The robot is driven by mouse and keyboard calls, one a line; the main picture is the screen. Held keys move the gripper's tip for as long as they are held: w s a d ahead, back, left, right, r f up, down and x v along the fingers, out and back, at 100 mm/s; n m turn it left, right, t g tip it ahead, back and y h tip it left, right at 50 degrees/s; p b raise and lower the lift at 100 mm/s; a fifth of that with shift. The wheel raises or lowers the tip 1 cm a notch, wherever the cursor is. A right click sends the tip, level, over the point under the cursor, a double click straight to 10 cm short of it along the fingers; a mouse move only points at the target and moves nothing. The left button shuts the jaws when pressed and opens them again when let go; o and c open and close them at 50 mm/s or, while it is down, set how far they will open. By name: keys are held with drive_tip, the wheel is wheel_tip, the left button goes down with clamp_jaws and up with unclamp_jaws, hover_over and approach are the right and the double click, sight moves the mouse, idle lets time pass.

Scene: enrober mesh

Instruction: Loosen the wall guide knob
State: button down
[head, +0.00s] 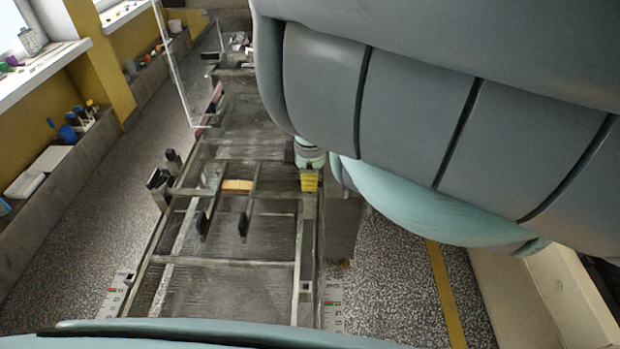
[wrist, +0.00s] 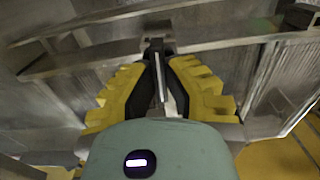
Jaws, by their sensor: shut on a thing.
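My gripper (wrist: 160,66) has yellow fingers with black pads, shut on a thin pale metal piece, apparently the wall guide knob (wrist: 159,82). The piece stands edge-on between the pads, just below a dark fitting on a metal rail (wrist: 225,42). Its far end and exact shape are hidden by the fingers. In the head view my gripper (head: 309,182) shows as a small yellow shape at the right side rail of the mesh conveyor frame (head: 306,235); the knob cannot be made out there.
Two dark upright posts (head: 243,224) stand on the mesh, with a yellowish block (head: 237,185) behind them. A clear panel (head: 178,65) rises at the far left of the conveyor. The speckled floor (head: 400,290) at right is clear. A shelf with bottles (head: 75,122) lines the left wall.

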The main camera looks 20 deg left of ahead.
drive_tip(key=shift+d, duration=0.1)
idle(0.5)
drive_tip(key=c, duration=1)
unclamp_jaws()
wheel_tip(320, 180, up, 5)
drive_tip(key=shift+w+f, duration=0.1)
drive_tip(key=shift+r, duration=1.35)
